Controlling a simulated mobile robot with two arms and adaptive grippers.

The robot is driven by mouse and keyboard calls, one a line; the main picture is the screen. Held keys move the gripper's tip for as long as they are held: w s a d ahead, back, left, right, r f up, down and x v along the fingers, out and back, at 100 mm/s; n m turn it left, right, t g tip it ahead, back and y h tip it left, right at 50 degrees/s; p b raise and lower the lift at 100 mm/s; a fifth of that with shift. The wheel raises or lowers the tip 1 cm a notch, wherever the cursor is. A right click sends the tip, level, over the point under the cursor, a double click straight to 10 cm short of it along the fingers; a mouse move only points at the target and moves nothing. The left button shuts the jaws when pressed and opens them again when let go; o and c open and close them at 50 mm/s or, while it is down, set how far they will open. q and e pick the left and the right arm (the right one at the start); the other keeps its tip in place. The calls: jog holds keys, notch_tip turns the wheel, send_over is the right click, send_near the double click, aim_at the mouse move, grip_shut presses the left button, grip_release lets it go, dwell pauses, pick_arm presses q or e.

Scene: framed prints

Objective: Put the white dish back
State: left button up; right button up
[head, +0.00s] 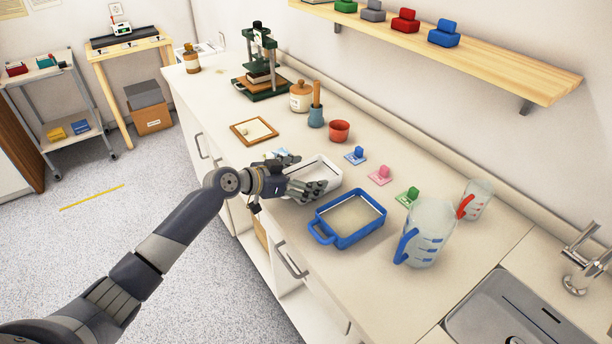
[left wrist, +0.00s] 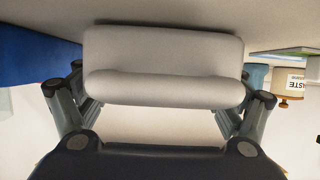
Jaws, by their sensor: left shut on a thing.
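The white dish (head: 326,167) is on the counter or just above it, left of the blue dish; I cannot tell whether it touches the counter. My left gripper (head: 306,173) is shut on the near side of the white dish, with its fingers hiding part of it. In the left wrist view, the pale rounded edge of the white dish (left wrist: 165,90) fills the space between the fingers of the left gripper (left wrist: 160,108). My right gripper is not in view.
The blue dish (head: 358,237) stands close on the right, with a large measuring jug (head: 428,238) beyond it. A framed board (head: 254,131), red bowl (head: 339,131) and small coloured blocks on cards (head: 380,176) stand around. The sink (head: 500,318) is at lower right.

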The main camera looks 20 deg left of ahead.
pick_arm(q)
jog(key=o, duration=0.9)
jog(key=shift+f, duration=0.15)
jog(key=o, duration=0.3)
jog(key=shift+r, duration=0.3)
jog(key=b+v, duration=0.1)
jog(key=v, duration=1)
jog(key=shift+s+a+r, duration=0.2)
jog(key=shift+s, duration=0.15)
